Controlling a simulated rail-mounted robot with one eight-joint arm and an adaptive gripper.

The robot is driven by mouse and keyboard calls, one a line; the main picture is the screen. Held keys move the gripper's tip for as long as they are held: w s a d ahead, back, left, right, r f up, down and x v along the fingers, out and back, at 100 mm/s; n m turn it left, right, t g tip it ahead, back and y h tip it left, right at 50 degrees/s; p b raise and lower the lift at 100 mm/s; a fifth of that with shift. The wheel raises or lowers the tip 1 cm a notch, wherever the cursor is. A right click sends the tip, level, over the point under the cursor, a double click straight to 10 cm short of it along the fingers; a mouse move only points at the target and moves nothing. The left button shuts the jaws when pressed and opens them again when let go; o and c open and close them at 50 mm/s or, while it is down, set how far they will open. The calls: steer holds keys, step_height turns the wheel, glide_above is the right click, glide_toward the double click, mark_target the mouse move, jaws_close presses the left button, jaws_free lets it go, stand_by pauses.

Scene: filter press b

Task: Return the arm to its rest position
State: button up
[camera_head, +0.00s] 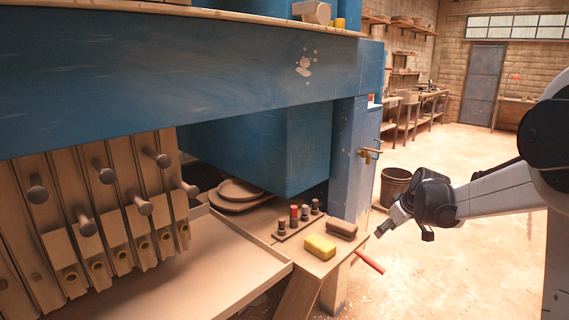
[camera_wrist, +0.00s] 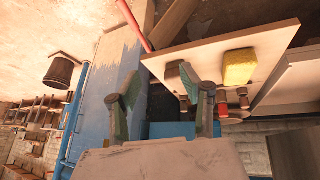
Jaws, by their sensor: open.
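My gripper (camera_head: 382,229) is at the end of my white and black arm, at the right in the head view. It hangs in the air to the right of the small side table and touches nothing there. In the wrist view my gripper (camera_wrist: 160,95) shows two greenish fingers standing well apart, with nothing between them. The blue press frame (camera_head: 347,160) stands to the left of the gripper.
A red handle (camera_head: 369,262) sticks out below the gripper. A bucket (camera_head: 394,187) stands behind. Open floor (camera_head: 450,270) lies to the right.

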steer(key=s+a+r+m+p, duration=0.15)
steer(key=s+a+r, duration=0.35)
steer(key=s+r, duration=0.5)
steer(key=s+a+m+h+p, duration=0.1)
steer(key=s+a+m, duration=0.1)
steer(key=s, duration=1.3)
steer(key=s+a+r+m+t+h+p, duration=0.1)
steer(key=s+a+m+p, duration=0.1)
steer(key=s, duration=1.3)
steer(key=a+m, duration=0.1)
steer(key=a, duration=0.1)
steer(key=shift+a+r, duration=0.15)
steer(key=shift+a, duration=0.25)
